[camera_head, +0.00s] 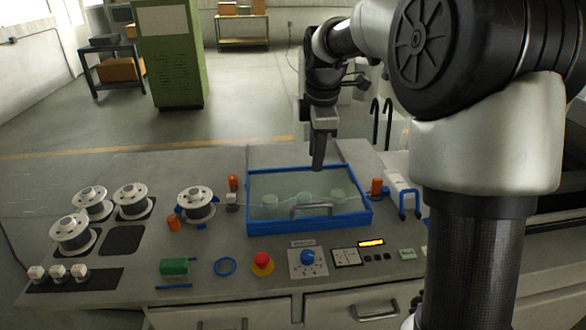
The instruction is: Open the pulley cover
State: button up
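The pulley cover (270,187) is a clear, greenish pane in a blue frame on the workbench, and it looks closed. Pale round pulleys show through it. A grey bar handle (311,208) lies along its front part. My gripper (318,168) points down above the rear part of the cover, behind the handle and apart from it. Its fingers appear as one narrow dark shape from this side, so their opening is hidden. Nothing shows held in it.
Wire spools (196,200) stand left of the cover, with orange posts (377,187) at its sides. A red stop button (263,259), a blue knob (308,257) and a green block (174,267) sit in front. A blue hoop (410,205) stands at right.

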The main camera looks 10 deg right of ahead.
send_near(310, 204)
jog(key=f, duration=0.2)
jog(key=w+f, duration=0.1)
jog(key=f, duration=0.4)
jog(key=shift+w+f, duration=0.25)
jog(key=shift+f, duration=0.1)
grip_shut()
